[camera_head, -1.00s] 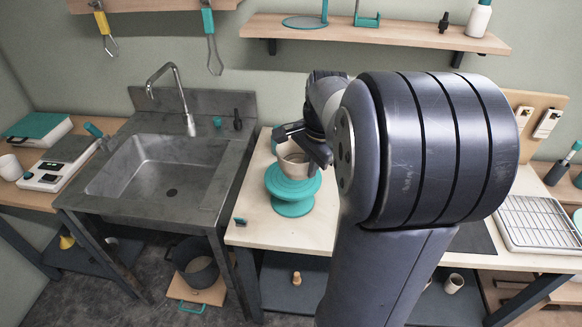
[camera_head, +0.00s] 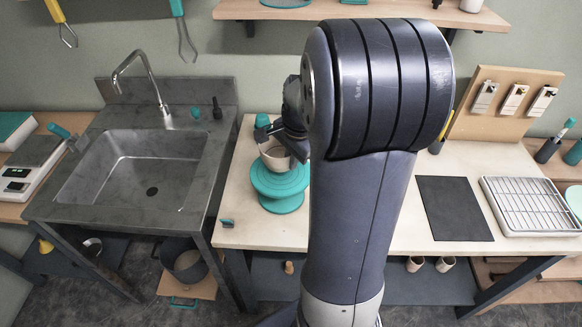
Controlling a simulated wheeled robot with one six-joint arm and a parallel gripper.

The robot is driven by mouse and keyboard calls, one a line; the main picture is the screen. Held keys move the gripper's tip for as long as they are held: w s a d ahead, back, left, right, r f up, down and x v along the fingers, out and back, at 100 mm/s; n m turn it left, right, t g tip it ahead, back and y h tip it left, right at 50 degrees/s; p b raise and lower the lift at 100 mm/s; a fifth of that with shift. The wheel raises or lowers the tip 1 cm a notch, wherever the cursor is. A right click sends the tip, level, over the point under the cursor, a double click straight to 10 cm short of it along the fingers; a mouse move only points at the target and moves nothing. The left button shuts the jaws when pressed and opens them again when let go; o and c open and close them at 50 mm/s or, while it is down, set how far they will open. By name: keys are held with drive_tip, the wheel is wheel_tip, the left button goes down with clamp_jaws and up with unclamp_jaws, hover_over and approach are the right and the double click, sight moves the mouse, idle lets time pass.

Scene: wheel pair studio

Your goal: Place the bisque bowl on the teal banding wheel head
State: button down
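The bisque bowl (camera_head: 275,160) is pale and upright, over the middle of the teal banding wheel head (camera_head: 263,182). Its base appears to meet the head, but a small gap cannot be ruled out. The wheel stands on the light worktop left of my arm. My gripper (camera_head: 281,139) is at the bowl's rim, with dark finger parts at its back and right side. My arm hides part of the gripper, so I cannot tell whether the fingers grip the rim or stand apart from it.
A sink (camera_head: 135,170) is to the left, with a scale (camera_head: 25,170) beyond it. A dark mat (camera_head: 453,208) and a wire rack tray (camera_head: 530,205) lie right of my arm. A tool board (camera_head: 505,105) stands behind them. The worktop just behind my arm is hidden.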

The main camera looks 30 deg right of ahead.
drive_tip(key=shift+f, duration=1.6)
drive_tip(key=shift+f, duration=0.15)
drive_tip(key=c, duration=1.6)
unclamp_jaws()
drive_tip(key=shift+c, duration=0.2)
wheel_tip(320, 180, up, 12)
drive_tip(key=s, duration=0.1)
drive_tip(key=shift+s+d, duration=0.2)
drive_tip(key=shift+s, duration=0.2)
